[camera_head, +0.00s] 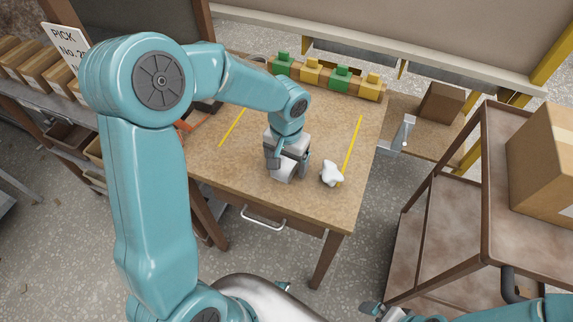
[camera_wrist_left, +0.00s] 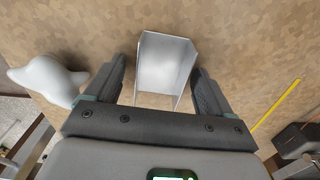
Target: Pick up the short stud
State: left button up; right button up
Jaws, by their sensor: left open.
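The short stud (camera_wrist_left: 167,62) is a pale grey metal channel with folded side walls, on the tan tabletop. In the left wrist view it lies between the two fingers of my open left gripper (camera_wrist_left: 165,88), with a small gap on each side. In the head view the left gripper (camera_head: 287,165) is low over the table and points down at the stud (camera_head: 283,173), hiding much of it. My right gripper (camera_head: 378,308) is at the bottom edge, mostly out of view, and its jaws cannot be made out.
A white lumpy object (camera_head: 332,173) lies right of the stud. Yellow lines (camera_head: 351,145) mark the table (camera_head: 235,160). Green and yellow blocks (camera_head: 312,70) stand along its back edge. A brown cart (camera_head: 485,190) with a cardboard box (camera_head: 545,165) is at right.

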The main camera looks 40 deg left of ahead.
pick_arm(q)
jog(key=c, duration=1.1)
